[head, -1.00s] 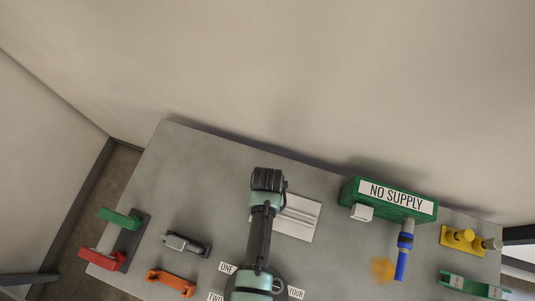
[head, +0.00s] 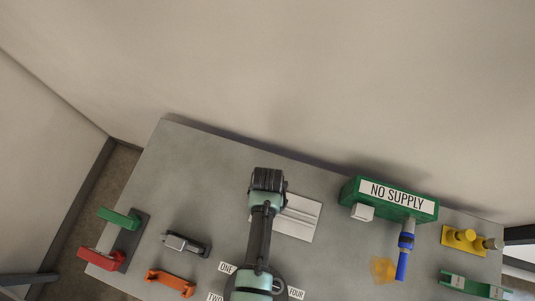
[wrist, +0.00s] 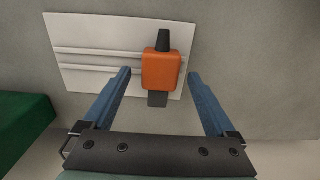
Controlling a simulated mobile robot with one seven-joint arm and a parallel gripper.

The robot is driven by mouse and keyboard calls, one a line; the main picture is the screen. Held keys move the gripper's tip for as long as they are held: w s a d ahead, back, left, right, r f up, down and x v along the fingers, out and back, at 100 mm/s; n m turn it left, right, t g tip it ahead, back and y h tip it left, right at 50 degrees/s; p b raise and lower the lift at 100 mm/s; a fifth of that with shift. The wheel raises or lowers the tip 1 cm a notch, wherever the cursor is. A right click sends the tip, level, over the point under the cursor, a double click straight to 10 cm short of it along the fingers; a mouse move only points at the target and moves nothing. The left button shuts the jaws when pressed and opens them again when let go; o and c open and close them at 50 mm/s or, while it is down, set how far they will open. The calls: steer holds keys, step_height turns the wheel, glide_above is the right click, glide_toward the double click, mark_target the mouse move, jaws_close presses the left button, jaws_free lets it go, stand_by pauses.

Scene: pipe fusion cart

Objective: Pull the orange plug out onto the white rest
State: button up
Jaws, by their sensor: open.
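The orange plug (wrist: 161,70), with a dark stub at each end, appears over the white rest (wrist: 75,60) in the wrist view. It looks to lie across the ridges of the rest. My gripper (wrist: 159,74) is open, with one blue finger on each side of the plug and a gap on both sides. In the head view the white rest (head: 306,222) shows partly behind my arm; the plug and my fingers are hidden there.
A green box (head: 420,206) marked NO SUPPLY, with a blue-handled valve (head: 403,258) below, stands right of the rest. A yellow fitting (head: 460,238) is farther right. An orange bracket (head: 170,283) and a red handle (head: 100,260) are at left.

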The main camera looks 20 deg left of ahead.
step_height(320, 180, up, 13)
steer(key=b, duration=0.1)
stand_by(0.4)
